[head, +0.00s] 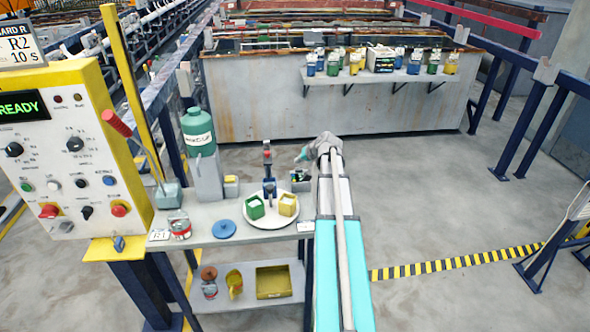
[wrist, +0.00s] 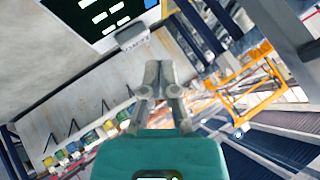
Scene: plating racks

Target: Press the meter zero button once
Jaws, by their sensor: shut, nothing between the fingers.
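A small dark meter (head: 299,178) sits at the right end of the grey shelf, just below my gripper (head: 303,157) in the head view. My arm partly covers that spot, and the button is too small to make out there. In the wrist view, a dark panel with white marks (wrist: 98,14) fills the top; it looks like the meter's face close up. A pale grey block (wrist: 131,38) sticks out at its lower edge; I cannot tell whether it is the zero button. My gripper (wrist: 158,66) is shut and empty, its tips near this block; contact cannot be told.
The shelf holds a white plate (head: 271,223) with green and yellow boxes, a blue disc (head: 224,229) and a green bottle (head: 198,132). A yellow-edged control panel (head: 75,150) stands left. A tank with a ledge of small containers (head: 385,75) is behind. Floor right is open.

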